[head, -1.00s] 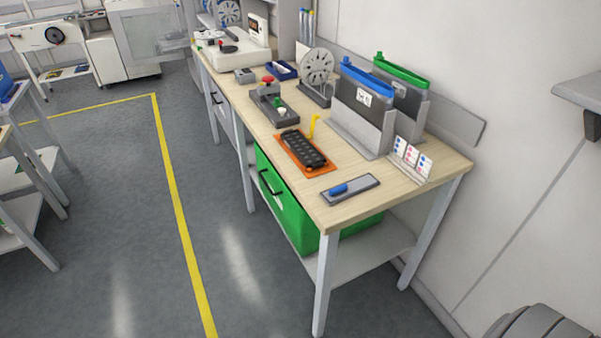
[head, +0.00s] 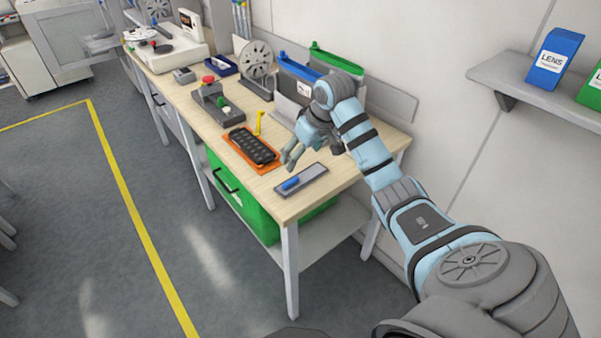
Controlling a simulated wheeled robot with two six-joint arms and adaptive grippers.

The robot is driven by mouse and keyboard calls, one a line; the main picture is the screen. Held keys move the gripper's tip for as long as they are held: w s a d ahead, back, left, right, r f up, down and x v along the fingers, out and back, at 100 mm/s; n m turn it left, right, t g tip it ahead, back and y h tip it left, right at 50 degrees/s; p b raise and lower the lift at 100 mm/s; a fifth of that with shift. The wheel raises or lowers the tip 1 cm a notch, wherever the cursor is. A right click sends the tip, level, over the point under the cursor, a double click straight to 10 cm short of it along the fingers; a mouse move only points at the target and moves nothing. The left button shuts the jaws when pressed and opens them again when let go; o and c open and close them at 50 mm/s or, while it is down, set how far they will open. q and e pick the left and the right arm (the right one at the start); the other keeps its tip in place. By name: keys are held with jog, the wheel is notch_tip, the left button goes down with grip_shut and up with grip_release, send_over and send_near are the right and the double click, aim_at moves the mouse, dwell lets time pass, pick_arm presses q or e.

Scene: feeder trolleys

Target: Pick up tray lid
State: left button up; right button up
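A black tray piece with rows of round pockets (head: 252,146) lies on an orange mat (head: 275,172) near the front of the wooden workbench (head: 330,172); whether it is the tray lid or a tray with its lid on, I cannot tell. A yellow upright piece (head: 259,123) stands at its far edge. My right gripper (head: 287,163) hangs over the bench just right of the black tray piece, apart from it, pointing down and to the left. Its fingers look spread, with nothing between them. My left gripper is not in view.
A grey holder with a blue pen-like piece (head: 291,183) lies below my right gripper. A wall shelf (head: 530,90) is at right.

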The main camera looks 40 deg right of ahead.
aim_at(290, 180)
jog(key=b+x, duration=0.2)
jog(key=x, duration=1.1)
jog(key=shift+f, duration=0.4)
jog(key=shift+r, duration=0.1)
jog(key=c, duration=1.2)
jog(key=shift+r, duration=0.1)
jog(key=shift+c, duration=0.2)
notch_tip(290, 180, up, 20)
jog(key=p, duration=0.2)
